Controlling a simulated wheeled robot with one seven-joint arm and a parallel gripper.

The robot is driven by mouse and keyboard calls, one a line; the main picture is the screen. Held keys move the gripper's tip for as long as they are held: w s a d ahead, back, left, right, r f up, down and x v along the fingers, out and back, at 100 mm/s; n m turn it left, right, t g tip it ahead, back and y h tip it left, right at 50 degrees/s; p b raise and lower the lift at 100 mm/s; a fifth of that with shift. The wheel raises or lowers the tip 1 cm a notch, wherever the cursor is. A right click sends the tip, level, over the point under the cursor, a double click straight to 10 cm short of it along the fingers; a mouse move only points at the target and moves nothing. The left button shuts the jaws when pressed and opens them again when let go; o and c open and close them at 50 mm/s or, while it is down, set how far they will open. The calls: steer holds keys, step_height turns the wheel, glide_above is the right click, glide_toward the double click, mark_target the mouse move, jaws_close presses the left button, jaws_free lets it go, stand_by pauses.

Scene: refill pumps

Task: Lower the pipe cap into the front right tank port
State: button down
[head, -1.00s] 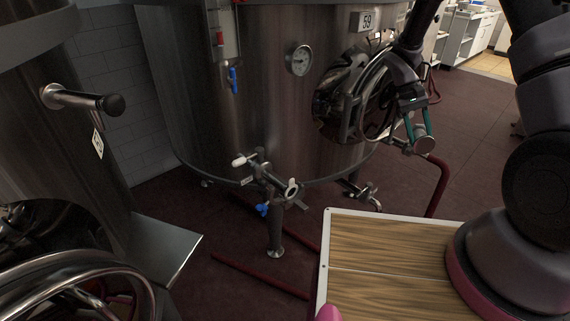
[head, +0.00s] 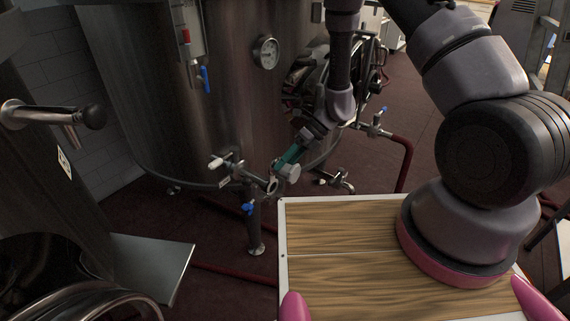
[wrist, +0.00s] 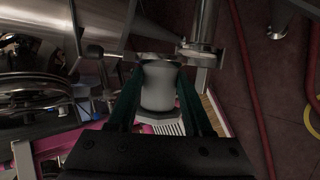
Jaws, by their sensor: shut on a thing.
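My gripper (head: 290,157) has teal fingers and is shut on the pipe cap (head: 289,173), a short silvery cylinder with a round end. In the wrist view the fingers (wrist: 160,88) grip the cap (wrist: 158,90) from both sides. In the head view the cap is just right of the open, ring-ended pipe port (head: 272,187) at the tank's lower front. I cannot tell whether they touch. A metal pipe fitting also shows beyond and right of the cap in the wrist view (wrist: 204,54). Which fitting the task names is unclear.
The large steel tank (head: 170,100) fills the back. The port's pipework has a white-handled valve (head: 222,162) and a blue handle (head: 249,208). Another outlet (head: 340,181) is to the right. A red hose (head: 404,160) and wooden-topped platform (head: 340,235) are nearby.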

steer(key=shift+w+f+m, duration=0.1)
steer(key=shift+f+m, duration=0.1)
steer(key=shift+m, duration=0.1)
step_height(320, 180, down, 9)
steer(key=shift+f, duration=0.15)
stand_by(0.6)
stand_by(0.4)
steer(key=shift+c, duration=1.2)
jaws_free()
steer(key=shift+f, duration=0.1)
steer(key=v, duration=1)
steer(key=shift+d+r, duration=0.3)
